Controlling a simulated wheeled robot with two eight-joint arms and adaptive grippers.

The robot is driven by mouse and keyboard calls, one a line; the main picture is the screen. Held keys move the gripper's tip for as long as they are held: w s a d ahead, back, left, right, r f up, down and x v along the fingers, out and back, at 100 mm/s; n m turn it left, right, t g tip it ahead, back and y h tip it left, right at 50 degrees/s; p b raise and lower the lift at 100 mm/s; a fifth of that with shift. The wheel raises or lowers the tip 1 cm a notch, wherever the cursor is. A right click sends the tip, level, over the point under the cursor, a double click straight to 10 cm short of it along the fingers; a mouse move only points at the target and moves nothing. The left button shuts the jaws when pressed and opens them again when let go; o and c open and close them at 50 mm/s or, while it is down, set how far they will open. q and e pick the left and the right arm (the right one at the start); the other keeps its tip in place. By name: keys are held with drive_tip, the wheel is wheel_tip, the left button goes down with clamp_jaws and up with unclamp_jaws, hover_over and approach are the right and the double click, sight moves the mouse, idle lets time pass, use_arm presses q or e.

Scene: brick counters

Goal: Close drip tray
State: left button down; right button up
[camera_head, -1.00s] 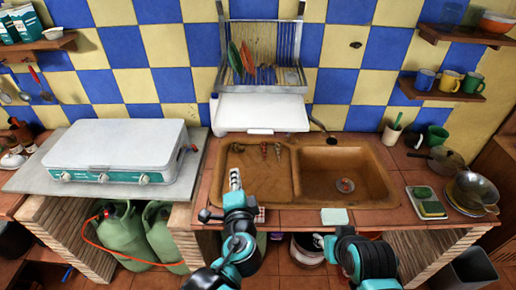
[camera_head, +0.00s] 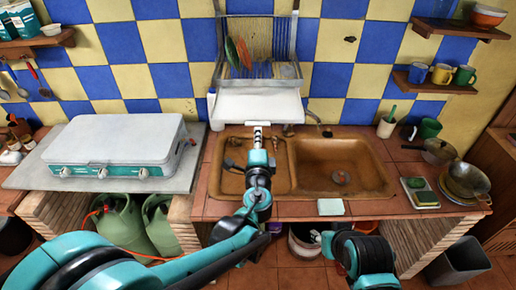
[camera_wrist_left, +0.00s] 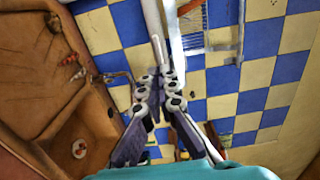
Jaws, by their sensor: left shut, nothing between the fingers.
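The drip tray (camera_head: 257,105) is a white slab sticking out from under the wall-mounted dish rack (camera_head: 262,76), above the back of the sink. It also shows in the left wrist view as a white strip (camera_wrist_left: 173,35) beside the fingers. My left gripper (camera_head: 259,129) is shut and empty, with its fingertips at the middle of the tray's front edge. Whether they touch it I cannot tell. The left wrist view shows its closed fingers (camera_wrist_left: 158,50) close to the strip. My right arm shows at the bottom right, but its gripper is not in view.
The brown sink (camera_head: 340,167) and its drainboard lie below the tray. A white stove (camera_head: 115,150) stands to the left. A sponge (camera_head: 331,207) lies at the counter's front edge, and pans (camera_head: 466,181) stand at the right.

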sight(258, 98)
use_arm(q)
drive_tip(key=shift+w, duration=0.8)
drive_tip(key=w+b, duration=0.1)
drive_tip(key=w, duration=1.7)
drive_tip(key=shift+w, duration=1)
drive_tip(key=shift+r, duration=0.2)
drive_tip(key=shift+s+b, duration=0.15)
drive_tip(key=shift+b, duration=0.15)
